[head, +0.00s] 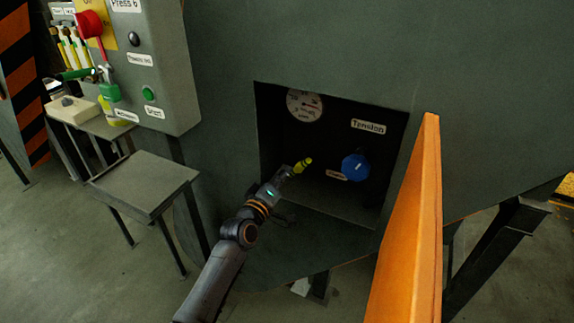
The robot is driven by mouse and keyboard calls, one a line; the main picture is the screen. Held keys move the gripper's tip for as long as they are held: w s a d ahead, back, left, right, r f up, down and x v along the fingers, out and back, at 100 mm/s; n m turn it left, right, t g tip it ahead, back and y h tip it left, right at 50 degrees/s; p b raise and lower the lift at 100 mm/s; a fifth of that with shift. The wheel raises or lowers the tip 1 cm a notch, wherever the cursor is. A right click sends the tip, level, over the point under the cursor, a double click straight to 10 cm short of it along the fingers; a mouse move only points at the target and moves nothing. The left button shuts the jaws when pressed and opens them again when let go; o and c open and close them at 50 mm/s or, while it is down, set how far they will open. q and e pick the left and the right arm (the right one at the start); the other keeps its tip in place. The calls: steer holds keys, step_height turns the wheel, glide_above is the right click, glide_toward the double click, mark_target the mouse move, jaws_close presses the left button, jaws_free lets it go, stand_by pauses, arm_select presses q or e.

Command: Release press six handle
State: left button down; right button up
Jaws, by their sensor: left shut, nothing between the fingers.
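The press six control box (160,75), labelled "Press 6", is at the upper left. The press body (290,45) beside it has a dark square recess (285,140). A round blue knob (355,168) sits inside at the right, below a "Tension" label (368,127). My left gripper (308,161) reaches from below into the recess. Its yellow-green fingertips are shut and empty, to the left of the blue knob and apart from it. My right gripper is out of view.
An orange door panel (408,225) stands open at the right of the recess. A round gauge (304,105) is at the recess's upper left.

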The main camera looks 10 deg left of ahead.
arm_select(q)
steer(key=n, duration=0.1)
steer(key=f+n, duration=0.1)
steer(key=shift+s+d+n, duration=0.1)
steer(key=shift+d+n, duration=0.2)
steer(key=shift+n, duration=0.1)
steer(key=shift+d+f+n, duration=0.1)
steer(key=shift+d+n, duration=0.05)
steer(key=shift+n, duration=0.55)
steer(key=shift+s+d+f+n, duration=0.1)
steer(key=shift+n, duration=0.45)
steer(key=shift+d+f+n, duration=0.1)
steer(key=shift+n, duration=0.45)
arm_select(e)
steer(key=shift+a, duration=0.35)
